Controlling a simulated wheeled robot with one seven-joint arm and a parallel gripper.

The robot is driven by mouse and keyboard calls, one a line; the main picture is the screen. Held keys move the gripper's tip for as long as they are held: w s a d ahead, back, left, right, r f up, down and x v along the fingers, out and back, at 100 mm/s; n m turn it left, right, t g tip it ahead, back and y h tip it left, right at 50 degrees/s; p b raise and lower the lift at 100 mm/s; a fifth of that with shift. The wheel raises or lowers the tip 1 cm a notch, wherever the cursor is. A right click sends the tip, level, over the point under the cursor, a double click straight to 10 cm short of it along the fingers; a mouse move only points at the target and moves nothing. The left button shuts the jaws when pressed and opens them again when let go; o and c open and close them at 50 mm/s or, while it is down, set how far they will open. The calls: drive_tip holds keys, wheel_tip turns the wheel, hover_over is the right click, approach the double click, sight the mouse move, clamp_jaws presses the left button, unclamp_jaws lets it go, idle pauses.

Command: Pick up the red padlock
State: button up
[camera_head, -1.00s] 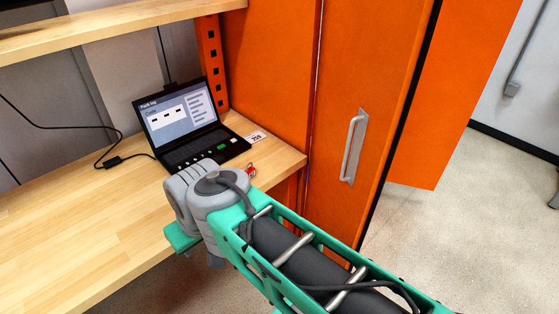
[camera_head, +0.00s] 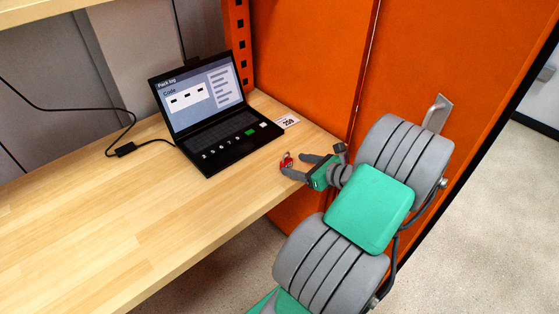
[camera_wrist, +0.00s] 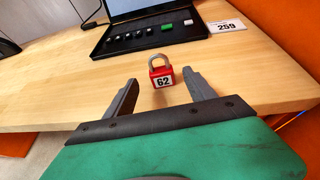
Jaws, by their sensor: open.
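The red padlock (camera_wrist: 162,73) stands upright on the wooden bench in the wrist view, with a grey shackle on top and a white label reading 62. It also shows in the head view (camera_head: 287,159), small and close to my gripper's fingers. My gripper (camera_wrist: 160,90) is open and empty. In the wrist view its two dark fingers point toward the padlock, one on each side of its lower end, and the padlock sits just past the fingertips. In the head view my gripper (camera_head: 296,166) is low over the bench's right end.
A black laptop (camera_head: 207,118) showing a code screen stands behind the padlock. A white card reading 259 (camera_wrist: 226,26) lies right of it. An orange cabinet (camera_head: 408,65) with a metal handle borders the bench (camera_head: 130,205) on the right. The bench's left part is clear.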

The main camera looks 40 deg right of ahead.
sight(289, 162)
drive_tip(key=x, duration=0.5)
drive_tip(key=shift+w+f+p, duration=0.15)
drive_tip(key=shift+w+p, duration=0.2)
drive_tip(key=shift+p, duration=0.05)
drive_tip(key=shift+c, duration=0.4)
clamp_jaws()
